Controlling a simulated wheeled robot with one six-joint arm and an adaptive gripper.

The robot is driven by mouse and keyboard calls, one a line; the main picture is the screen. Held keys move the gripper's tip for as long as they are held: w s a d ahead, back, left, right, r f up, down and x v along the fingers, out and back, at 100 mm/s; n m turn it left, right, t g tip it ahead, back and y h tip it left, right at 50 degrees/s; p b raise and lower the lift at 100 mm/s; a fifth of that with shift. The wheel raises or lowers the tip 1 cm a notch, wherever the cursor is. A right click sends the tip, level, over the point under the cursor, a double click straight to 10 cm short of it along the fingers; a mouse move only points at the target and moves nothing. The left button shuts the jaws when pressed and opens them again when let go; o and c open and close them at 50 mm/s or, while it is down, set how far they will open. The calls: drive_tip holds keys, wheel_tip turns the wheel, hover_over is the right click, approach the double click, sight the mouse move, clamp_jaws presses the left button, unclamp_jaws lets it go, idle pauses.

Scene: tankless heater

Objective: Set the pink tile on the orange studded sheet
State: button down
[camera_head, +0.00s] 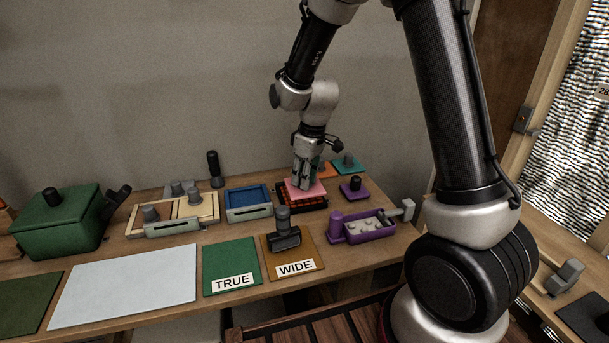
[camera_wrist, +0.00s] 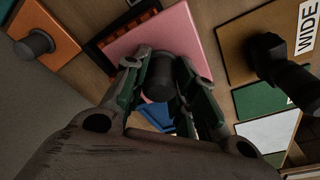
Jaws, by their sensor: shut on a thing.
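The pink tile (camera_head: 306,191) is a flat square with a dark knob (camera_wrist: 158,77) on top. My gripper (camera_head: 305,184) is shut on that knob, with a finger on each side of it in the wrist view (camera_wrist: 160,85). The orange studded sheet (camera_head: 292,203), dark-edged with orange patches, lies on the table under the tile, which hides much of it. Its dark edge and some orange show beside the tile in the wrist view (camera_wrist: 98,50). I cannot tell whether the tile touches the sheet or hovers just above it.
An orange tile with a grey knob (camera_wrist: 45,45) and a teal one (camera_head: 346,163) lie behind. A blue tray (camera_head: 248,202) is left, a purple knobbed block (camera_head: 353,190) right. A brown board marked WIDE (camera_head: 309,252) with a dark-handled tool (camera_head: 284,235) is in front.

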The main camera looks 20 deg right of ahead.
drive_tip(key=shift+f, duration=1.45)
idle(1.1)
drive_tip(key=shift+r, duration=0.15)
drive_tip(key=shift+r, duration=2.9)
